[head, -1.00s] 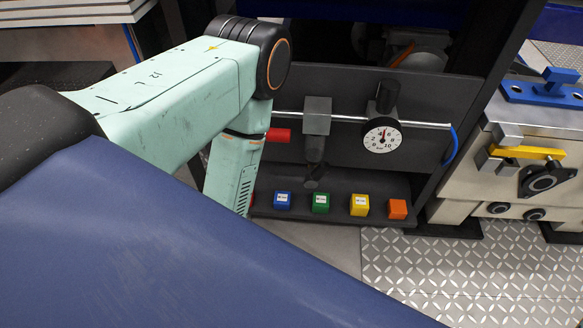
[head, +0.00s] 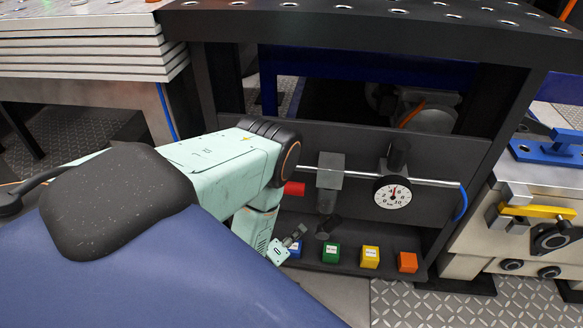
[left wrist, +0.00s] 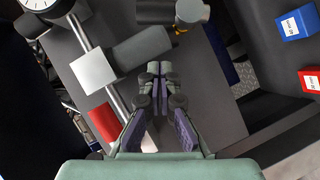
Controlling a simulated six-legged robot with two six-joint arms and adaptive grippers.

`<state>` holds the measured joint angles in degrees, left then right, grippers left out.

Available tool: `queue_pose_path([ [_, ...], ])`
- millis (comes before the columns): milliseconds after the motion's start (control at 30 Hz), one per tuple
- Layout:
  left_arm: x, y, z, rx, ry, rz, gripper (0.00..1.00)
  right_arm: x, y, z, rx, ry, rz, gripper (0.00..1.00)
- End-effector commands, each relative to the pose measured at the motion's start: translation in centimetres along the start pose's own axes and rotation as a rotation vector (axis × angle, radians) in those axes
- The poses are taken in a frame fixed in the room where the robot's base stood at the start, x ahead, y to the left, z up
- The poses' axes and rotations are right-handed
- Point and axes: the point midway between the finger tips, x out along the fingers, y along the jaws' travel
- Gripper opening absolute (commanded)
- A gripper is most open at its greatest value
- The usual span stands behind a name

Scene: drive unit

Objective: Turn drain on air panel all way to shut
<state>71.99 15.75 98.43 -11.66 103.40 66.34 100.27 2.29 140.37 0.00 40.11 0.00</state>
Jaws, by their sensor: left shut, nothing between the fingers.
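The air panel (head: 345,140) is a dark board with a metal pipe, a square grey block with a bowl (head: 327,198) hanging below it, and a round gauge (head: 393,193). A dark drain part (head: 328,228) shows under the bowl. My left gripper (head: 299,231) is left of the drain and apart from it, in front of the shelf. In the left wrist view its fingers (left wrist: 157,70) are shut and empty, beside the bowl (left wrist: 140,48). A dark round-ended part (left wrist: 190,12) lies above the fingertips; it may be the drain. My right gripper is out of view.
On the shelf below are a blue block (head: 295,248), partly hidden by my gripper, and green (head: 331,253), yellow (head: 370,257) and orange (head: 407,262) blocks. A red block (left wrist: 311,80) shows in the left wrist view. A red pipe part (head: 294,188) sits left of the bowl.

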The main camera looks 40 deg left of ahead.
Motion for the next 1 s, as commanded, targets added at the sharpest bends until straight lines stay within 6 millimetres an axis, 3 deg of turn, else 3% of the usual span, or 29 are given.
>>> queue_pose_path([
  [200, 4.3, -0.1, 0.2, 0.000, -0.001, 0.004, 0.00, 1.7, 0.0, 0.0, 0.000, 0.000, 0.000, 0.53],
  [400, 6.1, 0.0, 2.4, 0.001, -0.006, 0.003, 0.00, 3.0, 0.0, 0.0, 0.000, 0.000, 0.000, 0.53],
  [1000, 6.8, 0.2, 3.1, 0.005, -0.005, -0.001, 0.00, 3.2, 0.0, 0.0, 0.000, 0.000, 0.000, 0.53],
])
